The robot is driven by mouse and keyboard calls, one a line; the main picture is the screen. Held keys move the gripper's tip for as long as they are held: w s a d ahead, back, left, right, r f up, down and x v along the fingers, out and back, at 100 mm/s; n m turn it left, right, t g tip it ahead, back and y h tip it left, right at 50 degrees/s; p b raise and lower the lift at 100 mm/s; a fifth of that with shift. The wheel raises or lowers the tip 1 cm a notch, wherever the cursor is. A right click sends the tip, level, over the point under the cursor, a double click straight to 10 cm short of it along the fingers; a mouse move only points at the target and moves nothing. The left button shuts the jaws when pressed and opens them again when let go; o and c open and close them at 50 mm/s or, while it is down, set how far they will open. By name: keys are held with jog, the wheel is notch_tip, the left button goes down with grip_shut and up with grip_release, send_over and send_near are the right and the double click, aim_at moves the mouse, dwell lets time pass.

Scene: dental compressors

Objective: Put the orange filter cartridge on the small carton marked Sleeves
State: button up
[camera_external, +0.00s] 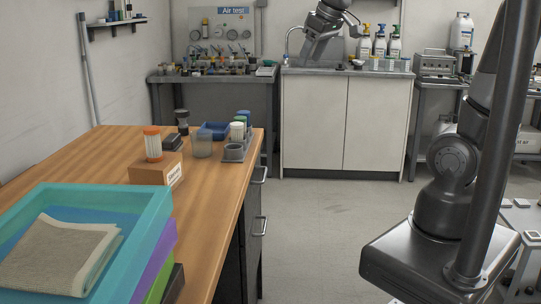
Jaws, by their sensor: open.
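The orange filter cartridge (152,144), with an orange cap and a pale ribbed body, stands upright on top of a small brown carton (150,175). The carton is on the wooden bench, and its white end label seems to read Sleeves, though the print is small. My gripper (309,60) is at the top middle of the view, far from the cartridge and apart from it. It is open and seems empty; its fingers are small and hard to make out.
Teal stacked trays (150,215) with a folded cloth (60,256) fill the front of the wooden bench (215,220). Behind the carton are dark jars (182,122), a clear cup (202,144), a blue bin (216,129) and a grey rack (234,153) with capped cartridges. Floor right of the bench is clear.

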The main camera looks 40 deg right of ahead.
jog(key=s+d+f+m, duration=0.1)
jog(key=s+d+f, duration=0.2)
jog(key=s, duration=0.3)
jog(key=s+d+f+m, duration=0.2)
jog(key=s+d+f, duration=0.1)
jog(key=s+d, duration=0.3)
jog(key=shift+s+d+h, duration=0.15)
jog(key=shift+s+h, duration=0.25)
jog(key=shift+s, duration=0.2)
